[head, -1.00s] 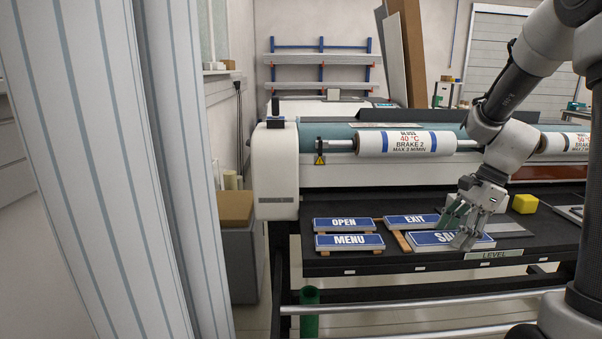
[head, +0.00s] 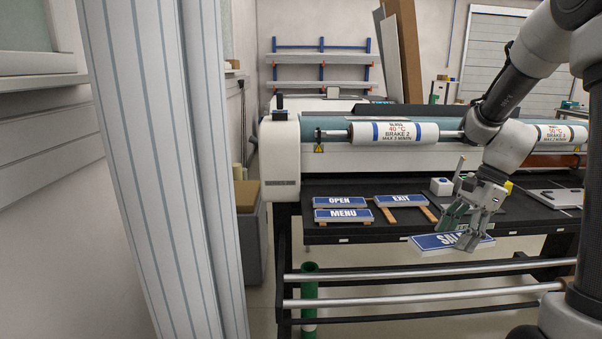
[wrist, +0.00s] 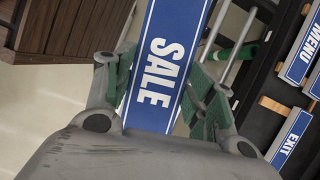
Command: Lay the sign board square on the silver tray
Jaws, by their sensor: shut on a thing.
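The blue-and-white SALE sign board (head: 426,243) is in my gripper (head: 459,232), in front of the table's front edge and clear of the tabletop. In the wrist view the board (wrist: 164,62) passes between the green-padded fingers of my gripper (wrist: 160,92), which close on its two long edges. Its lettered face is up, and my fingers hide part of it in the head view. A flat silver tray (head: 572,199) appears to lie at the table's right, with small dark items near it. I cannot make out its full outline.
OPEN (head: 340,202), MENU (head: 343,215) and EXIT (head: 400,200) boards lie on wooden strips on the dark table (head: 365,238). A white box (head: 441,187) and a yellow block stand behind my gripper. Rails (head: 400,297) run below the table.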

